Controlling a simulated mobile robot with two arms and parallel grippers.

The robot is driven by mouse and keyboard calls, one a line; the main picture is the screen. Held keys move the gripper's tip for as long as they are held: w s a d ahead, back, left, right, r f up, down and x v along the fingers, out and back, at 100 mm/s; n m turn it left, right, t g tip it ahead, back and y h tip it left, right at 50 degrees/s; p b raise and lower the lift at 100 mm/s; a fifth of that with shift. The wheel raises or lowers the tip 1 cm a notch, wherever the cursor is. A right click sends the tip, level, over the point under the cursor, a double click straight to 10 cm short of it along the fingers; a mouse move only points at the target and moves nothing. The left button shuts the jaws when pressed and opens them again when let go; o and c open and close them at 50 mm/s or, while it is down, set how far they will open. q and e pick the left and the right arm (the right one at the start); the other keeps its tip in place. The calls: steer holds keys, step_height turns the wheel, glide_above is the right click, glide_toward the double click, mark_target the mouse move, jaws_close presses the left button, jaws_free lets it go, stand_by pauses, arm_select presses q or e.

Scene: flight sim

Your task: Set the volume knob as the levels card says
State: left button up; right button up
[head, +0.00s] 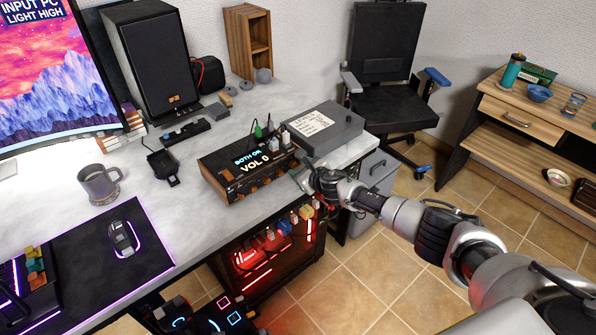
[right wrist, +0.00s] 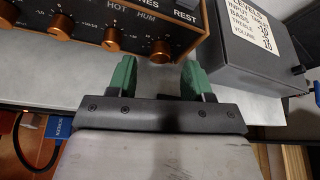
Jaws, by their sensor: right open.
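The amplifier (head: 245,163) is a wood-cased box with orange knobs along its front; its display reads "BOTH OK" and "VOL 0". In the right wrist view its copper knobs stand in a row, and the rightmost visible knob (right wrist: 160,50) lies just beyond and between my green fingertips. I cannot tell which knob is volume. The levels card (head: 308,124) lies on a grey box right of the amplifier; in the right wrist view the card (right wrist: 252,27) lists bass, treble and volume, but its numbers are partly cut off. My right gripper (right wrist: 160,75) is open and empty. My left gripper is not in view.
The grey box (head: 340,128) stands close on the right of the amplifier. A speaker (head: 152,60), a mug (head: 98,185) and a mouse (head: 122,237) stand on the desk. A glowing red PC case (head: 262,262) is below the desk edge. Bare desk lies left of the amplifier.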

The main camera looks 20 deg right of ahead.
steer(key=shift+b+x, duration=0.35)
steer(key=shift+x, duration=0.65)
